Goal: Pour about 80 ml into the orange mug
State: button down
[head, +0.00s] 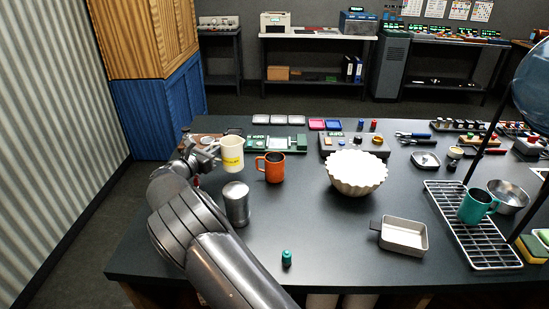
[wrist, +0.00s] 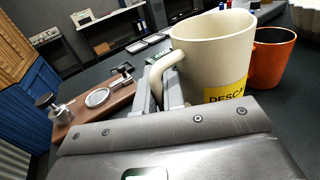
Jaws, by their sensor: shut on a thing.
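The orange mug (head: 271,168) stands upright on the dark table; its handle points left in the head view. It also shows at the right of the wrist view (wrist: 270,58), its inside looking dark. My gripper (head: 208,156) is shut on the handle of a cream mug (head: 232,153) with a yellow label. In the wrist view the cream mug (wrist: 213,58) is close to my fingers (wrist: 160,88), and part of the label lettering reads "DESCA". The cream mug is near upright, just left of the orange mug. Its contents are hidden.
A metal canister (head: 236,204) stands in front of the two mugs, close to my arm. A white fluted bowl (head: 356,173) is to the right. A wooden board with metal parts (wrist: 95,106) lies left of my gripper.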

jog(key=shift+d+f+m+g+y, duration=0.3)
jog(key=shift+d+f+m+y, duration=0.1)
jog(key=shift+d+f+m, duration=0.35)
jog(key=shift+d+r+m+g+y, duration=0.4)
jog(key=shift+d+r+m, duration=0.2)
jog(key=shift+r+m, duration=0.15)
jog(key=d+r+m+g+y, duration=0.1)
jog(key=d+r+m+y, duration=0.2)
jog(key=d+r+m, duration=0.1)
jog(key=shift+d+r+g, duration=0.3)
jog(key=shift+d+r, duration=0.15)
jog(key=shift+r, duration=0.6)
jog(key=shift+d+r+m+y+p, duration=0.3)
jog(key=shift+r+y, duration=0.15)
jog(key=shift+y, duration=0.05)
